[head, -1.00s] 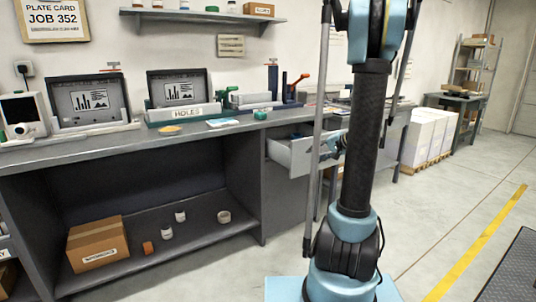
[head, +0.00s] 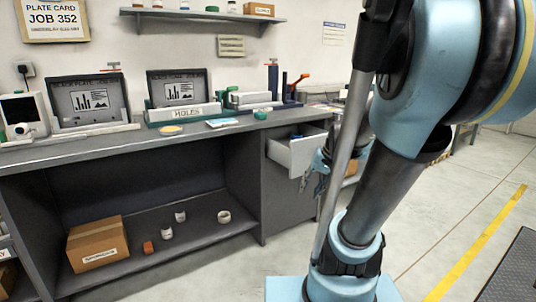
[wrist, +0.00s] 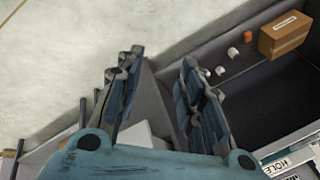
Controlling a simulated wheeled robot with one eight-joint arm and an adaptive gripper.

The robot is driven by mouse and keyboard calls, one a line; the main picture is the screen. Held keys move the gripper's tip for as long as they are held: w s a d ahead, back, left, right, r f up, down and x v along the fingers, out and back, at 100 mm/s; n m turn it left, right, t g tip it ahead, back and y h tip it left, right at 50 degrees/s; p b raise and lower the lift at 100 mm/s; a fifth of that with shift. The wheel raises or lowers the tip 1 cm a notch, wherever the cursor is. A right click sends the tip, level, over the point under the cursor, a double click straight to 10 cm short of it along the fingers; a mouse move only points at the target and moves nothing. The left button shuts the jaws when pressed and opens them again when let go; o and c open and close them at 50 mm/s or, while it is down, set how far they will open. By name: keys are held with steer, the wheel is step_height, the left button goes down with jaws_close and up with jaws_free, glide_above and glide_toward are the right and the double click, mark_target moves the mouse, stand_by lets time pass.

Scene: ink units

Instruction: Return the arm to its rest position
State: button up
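My gripper (head: 318,178) is in front of the open drawer at the right end of the bench, partly hidden behind my own arm. In the wrist view my gripper (wrist: 160,75) shows two dark-blue padded fingers spread apart with nothing held between them. My arm is bent, its large blue joint filling the upper right of the head view. The grey drawer (head: 298,158) stands pulled out, with a small blue thing (head: 297,136) inside. I cannot tell the exact gap between gripper and drawer.
The grey bench (head: 90,152) carries two dark plates in stands, a HOLES block (head: 186,113) and small items. Its lower shelf holds a cardboard box (head: 97,243) and several small jars. Open floor with a yellow line (head: 475,245) lies to the right.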

steer(key=s+d+f+n+h, duration=0.1)
steer(key=s+d+f, duration=0.1)
steer(key=s, duration=0.4)
steer(key=s+d+f+n+g+h, duration=0.1)
steer(key=s+f+h, duration=0.1)
steer(key=s, duration=0.4)
steer(key=shift+s+d+f+h, duration=0.2)
steer(key=shift+d+f+h, duration=0.15)
steer(key=shift+f, duration=0.25)
steer(key=shift+w+f, duration=0.2)
steer(key=shift+w, duration=0.25)
steer(key=shift+d, duration=0.15)
